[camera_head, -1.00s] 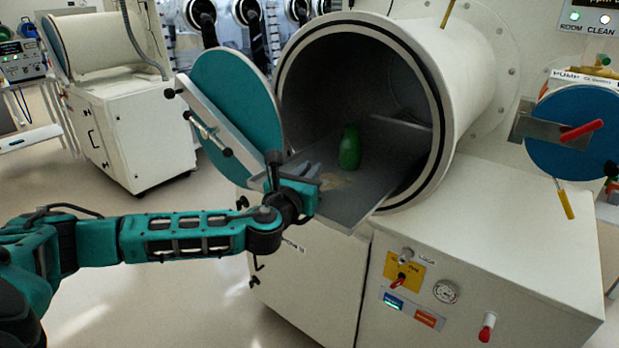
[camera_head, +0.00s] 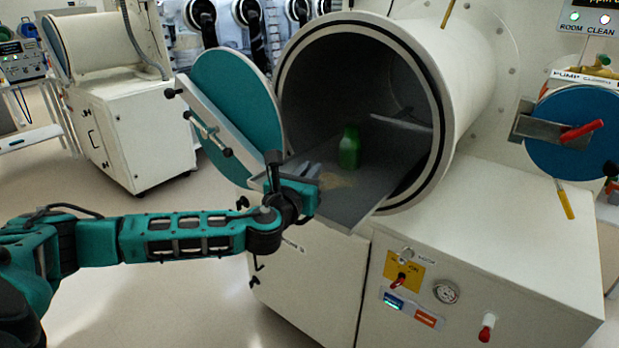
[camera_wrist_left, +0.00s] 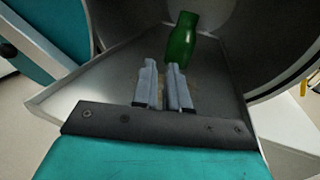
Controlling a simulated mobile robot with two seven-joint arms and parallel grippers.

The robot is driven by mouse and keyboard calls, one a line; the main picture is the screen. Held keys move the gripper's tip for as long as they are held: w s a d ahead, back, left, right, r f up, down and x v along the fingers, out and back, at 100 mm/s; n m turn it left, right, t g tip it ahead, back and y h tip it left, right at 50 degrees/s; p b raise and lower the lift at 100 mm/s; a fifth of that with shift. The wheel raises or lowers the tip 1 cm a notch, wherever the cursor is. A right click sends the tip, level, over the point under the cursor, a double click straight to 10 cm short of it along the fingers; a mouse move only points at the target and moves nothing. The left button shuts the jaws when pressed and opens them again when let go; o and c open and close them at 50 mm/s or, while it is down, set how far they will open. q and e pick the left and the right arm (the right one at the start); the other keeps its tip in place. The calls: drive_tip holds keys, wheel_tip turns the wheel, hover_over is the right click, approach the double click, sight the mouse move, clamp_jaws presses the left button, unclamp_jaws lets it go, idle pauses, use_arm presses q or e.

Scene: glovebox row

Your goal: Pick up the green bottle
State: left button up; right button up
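The green bottle (camera_head: 349,148) stands upright on the grey sliding tray (camera_head: 345,212) at the mouth of the round chamber. My left gripper (camera_head: 309,171) is over the front left part of the tray, short of the bottle and apart from it. In the left wrist view, the two grey fingers (camera_wrist_left: 161,64) have a narrow empty gap between them. The bottle (camera_wrist_left: 183,38) shows beyond the fingertips, slightly right of their middle, with its neck at the top. My right gripper is not in view.
The chamber wall (camera_head: 450,75) curves around the tray's back and right side. The open blue-green door (camera_head: 237,95) stands left of the tray, close above my left arm. A white cabinet with a gauge (camera_head: 446,292) is below. Floor at left is clear.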

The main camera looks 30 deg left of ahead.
use_arm(q)
drive_tip(key=o, duration=1.4)
drive_tip(key=shift+f, duration=0.3)
drive_tip(key=shift+s, duration=0.1)
